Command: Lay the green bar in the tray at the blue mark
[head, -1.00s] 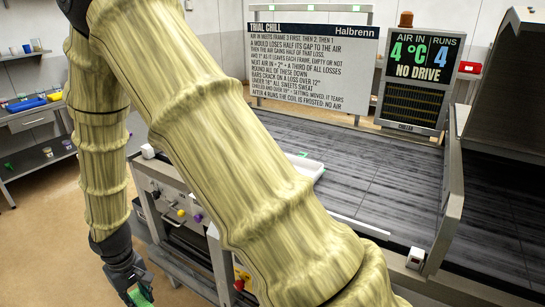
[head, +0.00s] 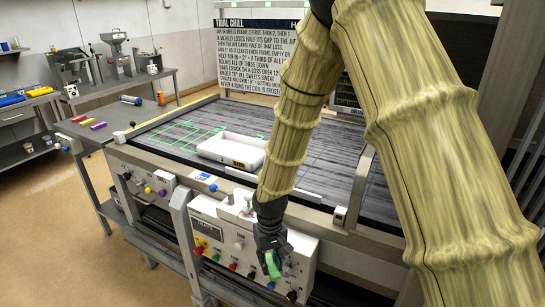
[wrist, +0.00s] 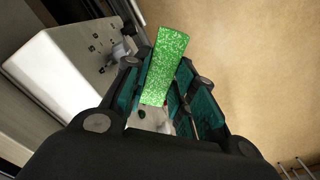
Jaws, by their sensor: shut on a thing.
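The green bar (head: 272,264) is held in my gripper (head: 270,250), low in front of the machine's control box. In the wrist view the speckled bar (wrist: 166,65) stands out lengthwise between the dark teal fingers of my gripper (wrist: 168,82). My gripper is shut on it. A white tray (head: 222,156) sits on the dark deck, above and left of my gripper in the head view and clear of it. Its floor, as far as it shows, looks empty. A small white card with blue (head: 203,177) is on the front frame near the tray. I cannot tell whether it is the blue mark.
Green outlined boxes (head: 185,133) lie on the deck left of the tray. The control box (head: 235,235), with coloured knobs, stands behind my gripper. A side bench (head: 120,120) at left carries coloured bars (head: 85,121) and a blue cylinder (head: 131,100). Deck right of the tray looks clear.

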